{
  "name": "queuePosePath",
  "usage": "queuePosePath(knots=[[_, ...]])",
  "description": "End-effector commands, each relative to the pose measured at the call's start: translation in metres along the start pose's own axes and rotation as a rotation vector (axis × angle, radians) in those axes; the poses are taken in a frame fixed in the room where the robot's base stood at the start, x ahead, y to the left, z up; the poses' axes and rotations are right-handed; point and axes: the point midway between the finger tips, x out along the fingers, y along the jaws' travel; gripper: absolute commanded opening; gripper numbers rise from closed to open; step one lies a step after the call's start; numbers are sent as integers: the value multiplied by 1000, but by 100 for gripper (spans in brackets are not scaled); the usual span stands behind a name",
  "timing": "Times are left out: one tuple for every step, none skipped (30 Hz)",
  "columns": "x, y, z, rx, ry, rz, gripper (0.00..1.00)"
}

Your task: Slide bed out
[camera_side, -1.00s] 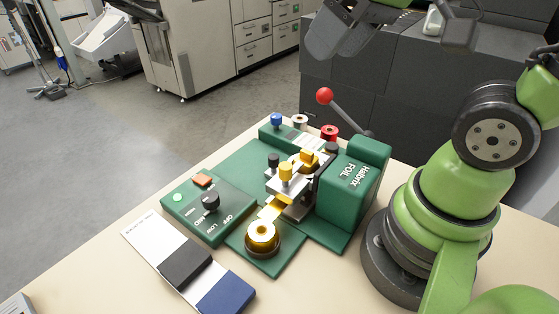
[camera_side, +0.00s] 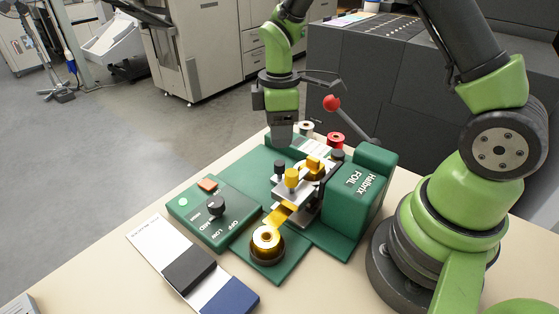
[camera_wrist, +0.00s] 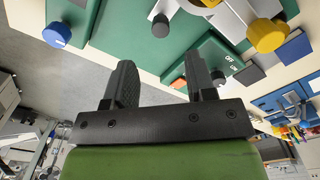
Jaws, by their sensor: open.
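The green foil machine (camera_side: 371,205) stands on the table. In its middle is a silver metal plate (camera_side: 289,207) with a black knob (camera_side: 279,167) and a yellow knob (camera_side: 291,178); I cannot tell which part is the bed. My gripper (camera_side: 281,146) points down over the machine's back left, apart from the plate, and hides the blue knob there in the side view. In the wrist view my gripper (camera_wrist: 160,68) is open and empty.
A lever with a red ball (camera_side: 332,103) rises behind the machine, right of my gripper. Spools (camera_side: 336,140) stand at the back and a gold foil roll (camera_side: 267,241) in front. A control panel with a dial (camera_side: 216,206) and a sample card (camera_side: 152,239) lie front left.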

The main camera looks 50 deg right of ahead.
Motion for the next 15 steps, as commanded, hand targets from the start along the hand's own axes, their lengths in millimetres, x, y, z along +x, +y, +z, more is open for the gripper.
queuePosePath(knots=[[10, -1, 1, 2, -5, -6, 51], [15, -1, 1, 2, -5, -6, 51], [23, -1, 1, 1, -5, -6, 51], [29, -1, 1, 1, -5, -6, 51], [35, -1, 1, 2, -5, -6, 51], [43, -1, 1, 3, -4, -5, 51], [48, -1, 1, 3, -4, -6, 51], [53, -1, 1, 2, -4, -4, 51], [59, -1, 1, 3, -4, -4, 51], [64, -1, 1, 3, -3, -4, 51], [67, -1, 1, 4, -3, -4, 51], [72, -1, 1, 4, -2, -3, 51], [74, -1, 1, 4, -3, -3, 51], [77, -1, 0, 4, -2, -2, 51], [79, -1, 0, 4, -1, -1, 51]])
